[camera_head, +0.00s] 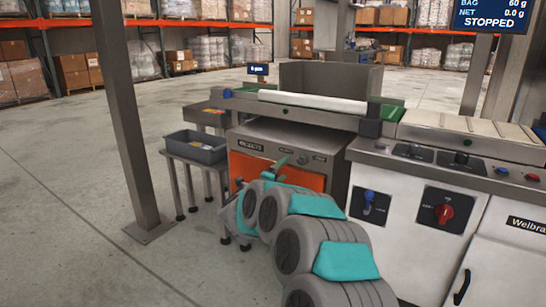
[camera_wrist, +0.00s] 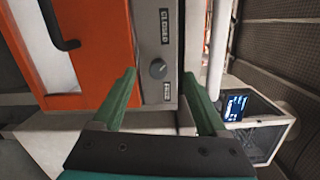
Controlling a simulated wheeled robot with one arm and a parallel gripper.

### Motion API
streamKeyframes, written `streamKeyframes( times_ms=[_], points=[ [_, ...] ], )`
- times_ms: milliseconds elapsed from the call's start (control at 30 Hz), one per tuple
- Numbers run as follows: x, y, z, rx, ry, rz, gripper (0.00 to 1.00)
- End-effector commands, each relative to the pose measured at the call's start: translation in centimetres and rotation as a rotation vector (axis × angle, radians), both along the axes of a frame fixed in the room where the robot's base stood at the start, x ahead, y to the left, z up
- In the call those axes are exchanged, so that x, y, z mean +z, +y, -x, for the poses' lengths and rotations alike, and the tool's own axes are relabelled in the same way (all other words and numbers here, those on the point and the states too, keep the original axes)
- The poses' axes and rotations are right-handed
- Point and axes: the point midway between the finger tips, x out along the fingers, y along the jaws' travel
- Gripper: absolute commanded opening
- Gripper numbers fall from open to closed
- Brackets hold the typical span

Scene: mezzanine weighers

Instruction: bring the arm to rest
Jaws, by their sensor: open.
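My arm (camera_head: 320,235) reaches forward from the bottom of the head view, with grey and teal links. My gripper (camera_head: 281,168) is at its far end, in front of the orange-fronted machine (camera_head: 247,166). In the wrist view its two green fingers stand wide apart, and my gripper (camera_wrist: 165,88) is open with nothing between the fingertips. Behind the fingers are an orange panel (camera_wrist: 105,50) with a black handle and a grey strip with a round knob (camera_wrist: 158,69). I cannot tell whether the fingers touch the machine.
A grey bin (camera_head: 196,148) sits on a small stand left of the machine. A steel post (camera_head: 124,120) rises at the left. White cabinets with a blue switch (camera_head: 369,195) and red knob (camera_head: 443,213) stand at right. A screen (camera_head: 492,15) reads STOPPED. Floor at left is clear.

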Motion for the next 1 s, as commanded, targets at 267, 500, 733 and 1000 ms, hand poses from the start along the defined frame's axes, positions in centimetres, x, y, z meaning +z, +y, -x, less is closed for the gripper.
streamKeyframes(
  times_ms=[267,500,733,1000],
  points=[
    [5.5,7.5,2.1,0.463,0.211,0.138,0.75],
    [7.0,12.3,10.4,0.858,0.422,0.388,0.75],
    [4.5,12.0,22.5,1.178,0.683,0.668,0.75],
    [-0.2,5.5,38.9,1.474,1.068,0.923,0.75]
  ],
)
